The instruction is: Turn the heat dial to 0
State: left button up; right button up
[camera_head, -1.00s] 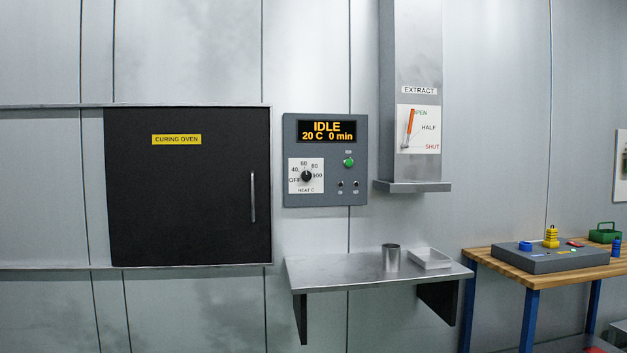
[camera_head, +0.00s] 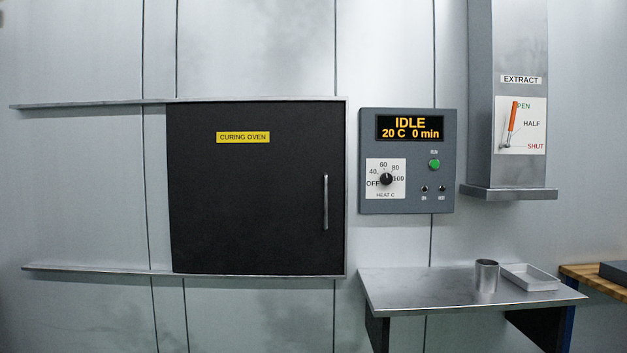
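The heat dial (camera_head: 386,179) is a small black knob on a white plate marked OFF, 40, 60, 80, 100 and HEAT C. Its pointer is too small to read with certainty. The plate sits at the lower left of the grey control panel (camera_head: 448,150). The panel's display (camera_head: 410,128) reads IDLE, 20 C, 0 min. Neither of my grippers is in view.
The black curing oven door (camera_head: 250,200) is left of the panel. A metal shelf (camera_head: 420,291) juts out below, with a metal cup (camera_head: 486,276) and a tray (camera_head: 530,277). The extract duct (camera_head: 519,175) with an orange lever (camera_head: 513,117) is at right.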

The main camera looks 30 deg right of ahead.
aim_at(386, 178)
jog(key=u, duration=0.05)
jog(key=i, duration=0.95)
jog(key=z, duration=0.3)
